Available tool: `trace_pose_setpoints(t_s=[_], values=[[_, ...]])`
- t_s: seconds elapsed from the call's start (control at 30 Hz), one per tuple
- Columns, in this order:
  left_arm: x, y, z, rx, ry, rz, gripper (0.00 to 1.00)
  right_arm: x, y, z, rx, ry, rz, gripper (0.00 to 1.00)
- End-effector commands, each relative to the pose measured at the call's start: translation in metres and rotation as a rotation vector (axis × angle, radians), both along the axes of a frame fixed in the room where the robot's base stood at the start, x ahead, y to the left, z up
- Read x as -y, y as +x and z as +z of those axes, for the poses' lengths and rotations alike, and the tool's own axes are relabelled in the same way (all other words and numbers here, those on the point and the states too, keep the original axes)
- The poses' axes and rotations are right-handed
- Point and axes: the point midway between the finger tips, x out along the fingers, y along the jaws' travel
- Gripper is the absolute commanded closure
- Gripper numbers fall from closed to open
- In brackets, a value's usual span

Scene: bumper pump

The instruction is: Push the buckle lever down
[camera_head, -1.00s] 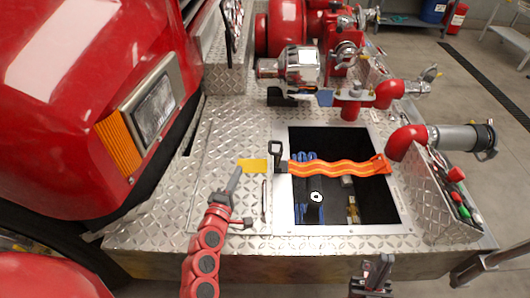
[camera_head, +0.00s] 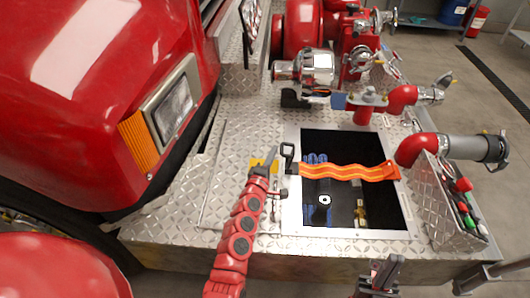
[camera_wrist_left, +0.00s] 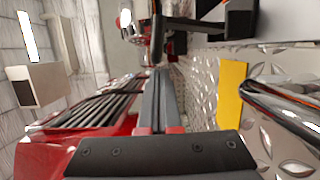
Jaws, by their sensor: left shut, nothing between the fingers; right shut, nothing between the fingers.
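The black buckle lever (camera_head: 287,151) stands up as an open loop at the left edge of the square opening. Its buckle (camera_head: 291,168) joins the orange strap (camera_head: 345,172), which crosses the opening. In the left wrist view the dark lever (camera_wrist_left: 190,26) shows at the top, beyond the fingertips. My left gripper (camera_head: 271,154) is shut and empty, just left of the lever, over the yellow label (camera_head: 256,167). Its closed fingers also show in the left wrist view (camera_wrist_left: 158,85). A small gap seems to separate it from the lever. My right gripper (camera_head: 382,272) is shut and empty at the bottom, in front of the bumper.
The opening (camera_head: 345,215) holds blue hose and fittings. A control panel (camera_head: 452,205) and a red-and-grey pipe (camera_head: 465,147) stand right. Red pump parts (camera_head: 358,65) stand behind. The red truck body (camera_head: 90,80) is at left. Diamond plate (camera_head: 225,190) lies clear left of the opening.

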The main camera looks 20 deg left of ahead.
Motion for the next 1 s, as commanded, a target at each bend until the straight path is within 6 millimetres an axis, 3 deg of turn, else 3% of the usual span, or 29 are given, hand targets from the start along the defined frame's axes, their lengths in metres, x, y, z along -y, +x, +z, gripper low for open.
trace_pose_setpoints(t_s=[0.37,1.0], values=[[0.002,0.000,0.000,0.000,0.001,0.000,1.00,0.000,0.000,0.001,0.000,0.000,0.000,1.00],[0.010,0.002,0.008,-0.019,0.101,-0.001,1.00,0.000,0.000,0.019,0.000,0.000,0.000,1.00]])
